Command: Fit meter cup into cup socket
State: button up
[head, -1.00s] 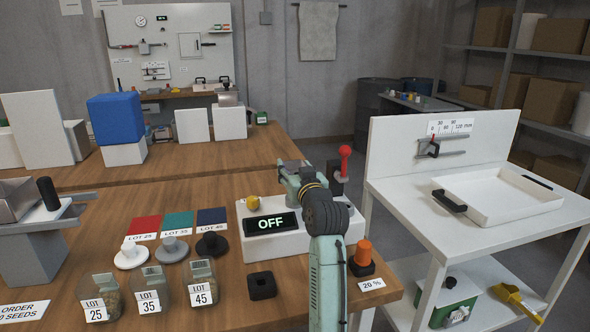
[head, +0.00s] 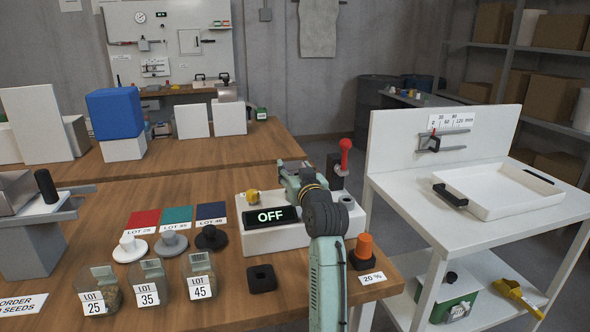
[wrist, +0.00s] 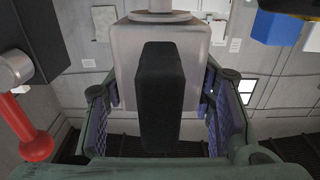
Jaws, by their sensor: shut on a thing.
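In the wrist view my gripper (wrist: 163,115) is shut on a grey, box-like cup (wrist: 122,62) with a black upright handle (wrist: 160,100). I take this to be the meter cup. A pale collar and short stem (wrist: 160,12) show at its upper end in this view, which looks upside down. In the head view my arm hides the cup. My gripper (head: 288,175) is above the back of the white unit (head: 270,240) with the OFF display. A grey ring-shaped opening (head: 347,201) shows on this unit's right. I cannot tell whether it is the cup socket.
A red-knobbed lever (head: 345,145) stands close behind the unit; it also shows in the wrist view (wrist: 36,147).

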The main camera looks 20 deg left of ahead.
jog(key=shift+f, duration=0.3)
jog(key=shift+r, duration=0.15)
jog(key=shift+r+p, duration=0.55)
jog(key=shift+r, duration=0.25)
dwell(1.4)
jog(key=shift+f+b, duration=0.55)
jog(key=shift+f, duration=0.4)
jog(key=o, duration=0.9)
jog(key=shift+c, duration=0.2)
jog(key=o, duration=0.5)
jog(key=shift+f, duration=0.15)
jog(key=shift+f, duration=0.1)
notch_tip(320, 180, up, 11)
jog(key=shift+f, duration=0.1)
